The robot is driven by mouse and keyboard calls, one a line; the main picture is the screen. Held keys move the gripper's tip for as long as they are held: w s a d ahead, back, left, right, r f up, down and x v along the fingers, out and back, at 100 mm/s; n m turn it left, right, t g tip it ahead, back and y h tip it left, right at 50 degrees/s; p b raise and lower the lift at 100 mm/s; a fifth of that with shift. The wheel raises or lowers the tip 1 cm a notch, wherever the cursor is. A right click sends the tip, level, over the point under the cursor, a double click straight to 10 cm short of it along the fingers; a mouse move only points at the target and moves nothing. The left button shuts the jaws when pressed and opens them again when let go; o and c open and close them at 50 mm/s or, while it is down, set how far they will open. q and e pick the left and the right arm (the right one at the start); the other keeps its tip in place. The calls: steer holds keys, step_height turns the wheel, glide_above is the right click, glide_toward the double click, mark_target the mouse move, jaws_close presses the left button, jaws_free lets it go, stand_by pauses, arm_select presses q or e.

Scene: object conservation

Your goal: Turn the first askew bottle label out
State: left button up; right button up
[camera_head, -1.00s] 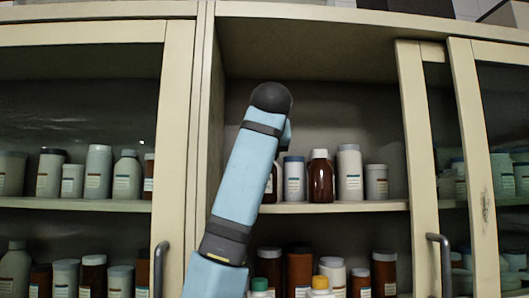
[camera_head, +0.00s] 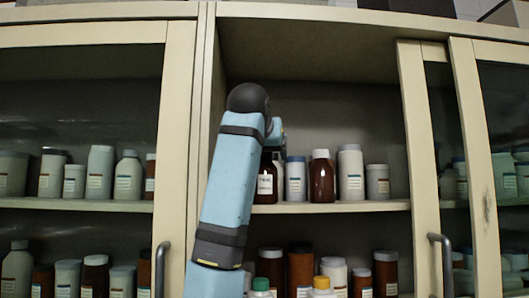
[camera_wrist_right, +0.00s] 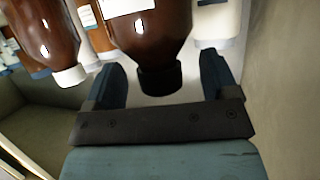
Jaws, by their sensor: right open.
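A brown bottle with a dark cap (camera_head: 266,184) stands upright on the upper middle shelf, its white label facing out. My right gripper (camera_head: 277,143) is above it, partly hidden by my forearm. In the right wrist view, which is upside down, the open fingers (camera_wrist_right: 166,78) are on either side of this bottle's black cap (camera_wrist_right: 160,78), with gaps visible. The same bottle's body (camera_wrist_right: 150,28) shows part of its label. A brown bottle with a white cap (camera_head: 321,178) stands further right, with no label visible on its front. My left gripper is not in view.
White bottles (camera_head: 295,180) and (camera_head: 350,174) stand close by on the same shelf (camera_head: 335,207). More brown and white bottles fill the lower shelf. A cabinet side post (camera_head: 203,110) is just left of my arm. The space above the bottles is free.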

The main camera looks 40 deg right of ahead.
steer(key=shift+s+a+r, duration=0.15)
steer(key=shift+s+a, duration=0.05)
steer(key=shift+a, duration=0.25)
steer(key=b+v, duration=0.4)
steer(key=v, duration=0.9)
steer(key=shift+d, duration=0.15)
